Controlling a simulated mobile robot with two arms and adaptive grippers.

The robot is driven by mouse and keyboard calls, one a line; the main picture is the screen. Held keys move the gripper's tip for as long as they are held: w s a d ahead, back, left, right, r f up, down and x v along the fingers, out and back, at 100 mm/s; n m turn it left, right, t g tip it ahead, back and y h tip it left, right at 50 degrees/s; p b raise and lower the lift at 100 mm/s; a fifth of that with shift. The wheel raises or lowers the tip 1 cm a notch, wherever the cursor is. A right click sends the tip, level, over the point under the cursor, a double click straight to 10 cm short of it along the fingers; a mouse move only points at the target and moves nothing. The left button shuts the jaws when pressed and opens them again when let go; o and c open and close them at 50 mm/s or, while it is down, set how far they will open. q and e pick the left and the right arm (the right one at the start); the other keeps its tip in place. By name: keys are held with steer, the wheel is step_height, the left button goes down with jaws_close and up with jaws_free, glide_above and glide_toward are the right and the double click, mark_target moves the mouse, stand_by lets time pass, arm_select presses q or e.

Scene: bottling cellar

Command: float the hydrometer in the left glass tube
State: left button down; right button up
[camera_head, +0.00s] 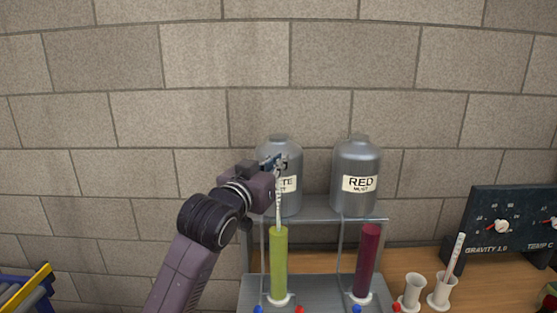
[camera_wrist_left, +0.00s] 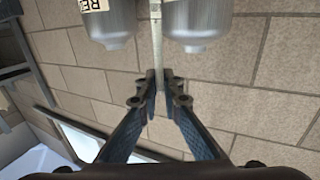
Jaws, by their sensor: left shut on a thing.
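My left gripper (camera_head: 280,163) is shut on the hydrometer (camera_head: 278,205), a thin pale stem with markings that hangs upright below the jaws. Its lower part meets the top of the left glass tube (camera_head: 279,262), which holds yellow-green liquid. I cannot tell how far the hydrometer reaches inside. In the left wrist view the blue-grey fingers (camera_wrist_left: 158,100) close on the pale stem (camera_wrist_left: 157,45). The right glass tube (camera_head: 367,262) holds dark red liquid. My right gripper is not in view.
A white-must tank (camera_head: 279,150) and a red-must tank (camera_head: 356,160) stand on a grey shelf (camera_head: 320,212) behind the tubes. Two white cups (camera_head: 411,290) stand at right, one holding a thin white rod (camera_head: 458,252). A dial panel (camera_head: 510,225) is at far right.

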mark_target(279, 178)
arm_select(q)
steer(key=shift+f+b, duration=0.85)
steer(key=shift+f, duration=1.15)
